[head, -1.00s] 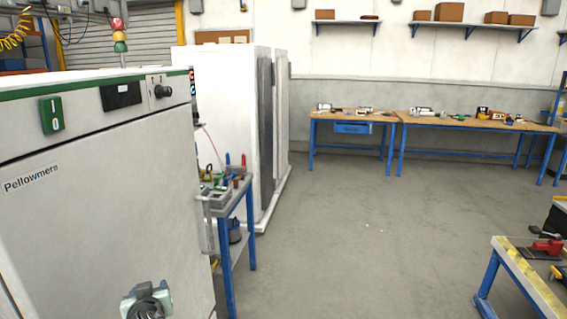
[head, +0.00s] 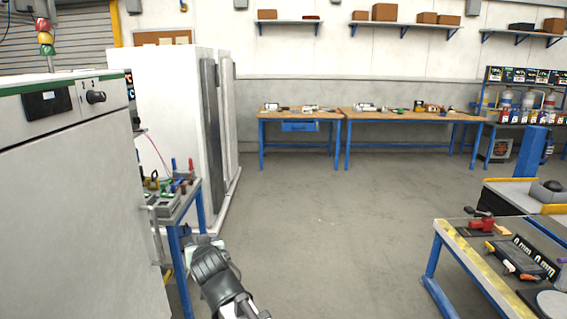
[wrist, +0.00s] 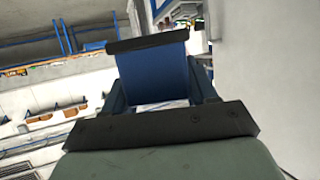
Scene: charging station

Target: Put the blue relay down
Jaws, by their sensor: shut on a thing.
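The blue relay (wrist: 153,75) is a blue block in the wrist view, with a dark strip along its top edge in the picture. My gripper (wrist: 160,92) is shut on it, with a finger on each side. In the head view my arm shows at the bottom, left of centre, in front of the small blue-legged table. I cannot make out the relay in the head view.
A white cabinet (head: 65,190) stands close on the left, with the small table (head: 182,215) of parts beside it. A workbench (head: 450,250) with a red clamp (head: 482,225) is at lower right. Wooden benches (head: 330,115) line the back wall. The floor (head: 320,215) between is clear.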

